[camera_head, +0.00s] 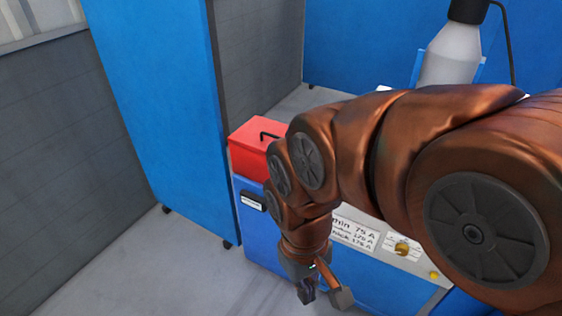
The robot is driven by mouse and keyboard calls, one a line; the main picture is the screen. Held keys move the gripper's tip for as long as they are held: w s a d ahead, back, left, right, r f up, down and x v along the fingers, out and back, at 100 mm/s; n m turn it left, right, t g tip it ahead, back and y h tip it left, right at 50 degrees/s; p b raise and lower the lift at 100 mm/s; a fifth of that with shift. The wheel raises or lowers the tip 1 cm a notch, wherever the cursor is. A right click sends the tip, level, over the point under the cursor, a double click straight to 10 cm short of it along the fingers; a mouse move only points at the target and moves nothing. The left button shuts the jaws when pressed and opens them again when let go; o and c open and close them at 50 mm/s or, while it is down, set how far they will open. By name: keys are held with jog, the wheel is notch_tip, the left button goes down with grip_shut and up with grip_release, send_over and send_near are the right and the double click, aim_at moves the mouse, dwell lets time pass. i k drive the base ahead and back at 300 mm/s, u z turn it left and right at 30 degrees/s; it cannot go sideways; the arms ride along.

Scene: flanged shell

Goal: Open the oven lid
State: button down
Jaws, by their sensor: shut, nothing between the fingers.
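The red oven (249,152) is a box with a red lid (256,134), which looks shut. A black handle (270,135) stands on top of the lid, and my arm hides the oven's right side. My gripper (325,297) hangs low, pointing down, in front of the blue machine and below and to the right of the oven. It is shut and empty, clear of the lid and handle.
Blue panels (165,100) rise at the left and back. Floor (160,270) at lower left is clear.

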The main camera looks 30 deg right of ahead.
aim_at(255, 135)
jog(key=z, duration=0.05)
jog(key=k, duration=0.3)
jog(key=u, duration=0.6)
jog(key=i, duration=0.65)
jog(key=u, duration=0.4)
